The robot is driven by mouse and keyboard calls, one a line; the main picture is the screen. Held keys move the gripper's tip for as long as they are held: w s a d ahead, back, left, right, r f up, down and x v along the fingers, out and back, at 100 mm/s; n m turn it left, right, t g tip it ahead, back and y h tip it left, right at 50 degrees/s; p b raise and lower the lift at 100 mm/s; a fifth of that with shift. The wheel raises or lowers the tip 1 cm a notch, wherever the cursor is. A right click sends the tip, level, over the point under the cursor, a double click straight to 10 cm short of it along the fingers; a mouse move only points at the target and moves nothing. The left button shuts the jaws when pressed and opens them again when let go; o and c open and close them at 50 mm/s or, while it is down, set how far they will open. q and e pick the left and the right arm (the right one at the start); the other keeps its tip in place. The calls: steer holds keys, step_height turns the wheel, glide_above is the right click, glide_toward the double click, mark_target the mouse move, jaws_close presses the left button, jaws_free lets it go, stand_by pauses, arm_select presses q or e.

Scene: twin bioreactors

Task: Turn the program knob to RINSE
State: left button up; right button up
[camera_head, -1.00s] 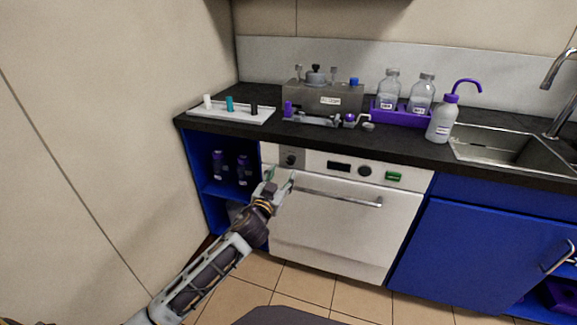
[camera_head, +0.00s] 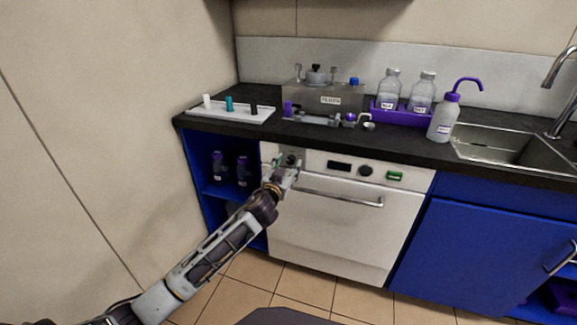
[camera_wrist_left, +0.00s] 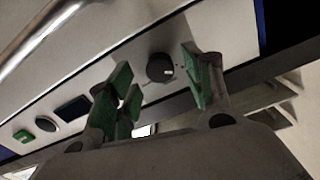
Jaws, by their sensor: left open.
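The white front panel (camera_head: 318,161) of the under-counter machine carries a dark round knob (camera_head: 291,159) on a grey plate at its left end. The knob also shows in the left wrist view (camera_wrist_left: 160,67), with a pale pointer mark and small markings around it, too small to read. My left gripper (camera_head: 287,169) is at this knob, open, with green-padded fingers. In the left wrist view, the fingers stand on either side of the knob, apart from its sides. Part of the knob is hidden by the gripper in the head view. My right gripper is not in view.
A bar handle (camera_head: 340,196) runs below. The black counter (camera_head: 400,146) overhangs above. An open blue shelf (camera_head: 222,190) is to the left.

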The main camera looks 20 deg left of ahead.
arm_select(q)
steer(key=shift+w, duration=0.6)
steer(key=shift+c, duration=0.4)
steer(key=c, duration=0.9)
